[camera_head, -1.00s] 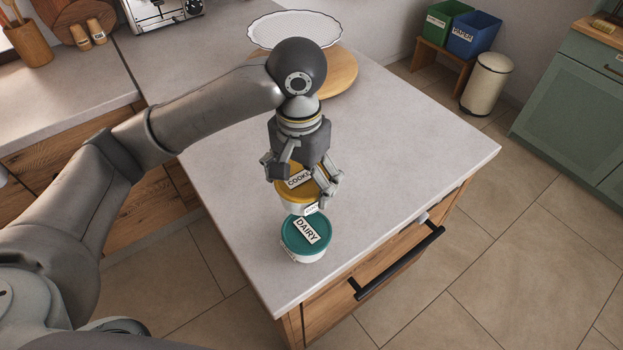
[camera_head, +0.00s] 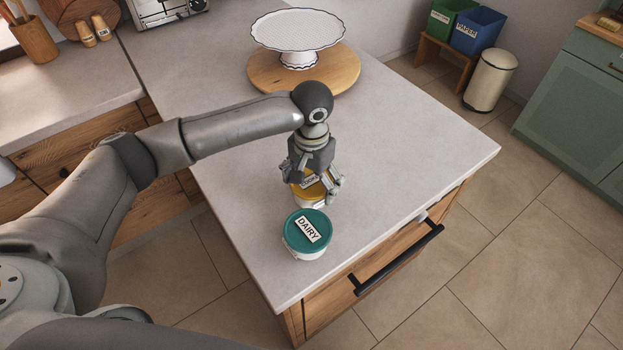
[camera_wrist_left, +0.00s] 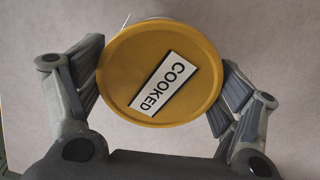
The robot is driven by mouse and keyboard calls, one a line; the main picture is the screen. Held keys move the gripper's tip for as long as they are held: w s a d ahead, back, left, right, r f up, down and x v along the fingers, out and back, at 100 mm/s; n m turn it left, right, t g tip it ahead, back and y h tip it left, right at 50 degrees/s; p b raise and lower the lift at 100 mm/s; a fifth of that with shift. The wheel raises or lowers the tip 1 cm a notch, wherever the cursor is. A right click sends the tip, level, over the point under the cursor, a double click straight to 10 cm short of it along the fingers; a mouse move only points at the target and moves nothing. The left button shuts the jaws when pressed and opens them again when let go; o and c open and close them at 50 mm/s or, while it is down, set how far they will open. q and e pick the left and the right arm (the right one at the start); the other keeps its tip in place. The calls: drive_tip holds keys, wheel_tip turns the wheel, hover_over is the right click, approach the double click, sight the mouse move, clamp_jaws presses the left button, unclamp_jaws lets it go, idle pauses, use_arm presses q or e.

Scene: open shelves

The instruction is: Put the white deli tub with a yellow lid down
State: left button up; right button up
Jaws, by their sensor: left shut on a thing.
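The white deli tub with a yellow lid (camera_head: 312,191) is at the counter, just behind the green-lidded tub. My left gripper (camera_head: 316,187) is shut on it from above, fingers on both sides. In the left wrist view the yellow lid (camera_wrist_left: 160,72) with a "COOKED" label lies between the two fingers. The gripper hides part of the tub in the head view. Whether its base touches the counter is hard to tell. My right gripper is not in view.
A white tub with a green "DAIRY" lid (camera_head: 307,231) stands in front, close to the held tub. A white cake stand (camera_head: 297,35) stands on a round wooden board (camera_head: 262,82) at the back. The grey counter (camera_head: 410,135) is clear to the right.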

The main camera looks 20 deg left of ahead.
use_arm(q)
drive_tip(key=o, duration=1.1)
drive_tip(key=shift+f, duration=0.1)
drive_tip(key=shift+c, duration=0.2)
